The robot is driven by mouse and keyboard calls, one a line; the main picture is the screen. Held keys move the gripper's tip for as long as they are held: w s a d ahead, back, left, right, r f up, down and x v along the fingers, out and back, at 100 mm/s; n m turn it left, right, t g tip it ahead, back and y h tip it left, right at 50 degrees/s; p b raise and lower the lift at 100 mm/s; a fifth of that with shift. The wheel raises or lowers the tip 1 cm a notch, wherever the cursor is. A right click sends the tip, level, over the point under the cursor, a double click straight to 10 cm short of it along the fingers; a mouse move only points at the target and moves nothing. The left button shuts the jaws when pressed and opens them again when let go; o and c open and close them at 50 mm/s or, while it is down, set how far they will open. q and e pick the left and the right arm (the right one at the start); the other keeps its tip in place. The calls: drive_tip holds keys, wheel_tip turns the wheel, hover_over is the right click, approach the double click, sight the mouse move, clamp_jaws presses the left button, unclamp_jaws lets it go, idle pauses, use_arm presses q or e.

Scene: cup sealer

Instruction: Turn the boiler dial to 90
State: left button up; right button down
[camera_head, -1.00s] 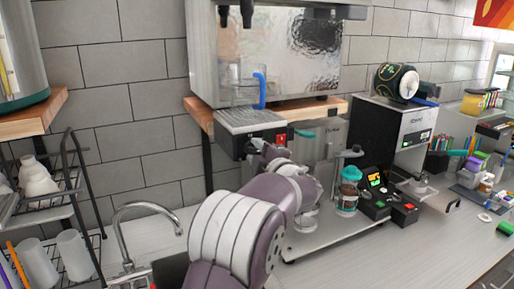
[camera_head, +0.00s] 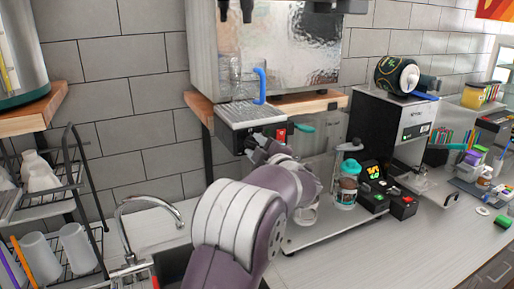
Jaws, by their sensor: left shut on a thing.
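The boiler (camera_head: 290,50) is the big shiny steel box on a wooden wall shelf. Its dark front control panel, under a grated drip tray (camera_head: 252,113), carries a red switch (camera_head: 281,135). My left gripper (camera_head: 258,143) is at this panel, just left of the red switch. It is shut on the boiler dial, which is mostly hidden behind the fingers and wrist. The dial's number and pointer cannot be read. My right gripper is not in view.
A clear jug with a blue handle (camera_head: 260,85) stands on the drip tray. A faucet (camera_head: 145,203) and a cup rack (camera_head: 60,205) are at the left.

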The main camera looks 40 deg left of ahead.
use_arm(q)
drive_tip(key=o, duration=1)
drive_tip(key=b+v, duration=0.5)
drive_tip(key=v, duration=0.7)
drive_tip(key=shift+s+d, duration=0.15)
drive_tip(key=shift+d, duration=0.15)
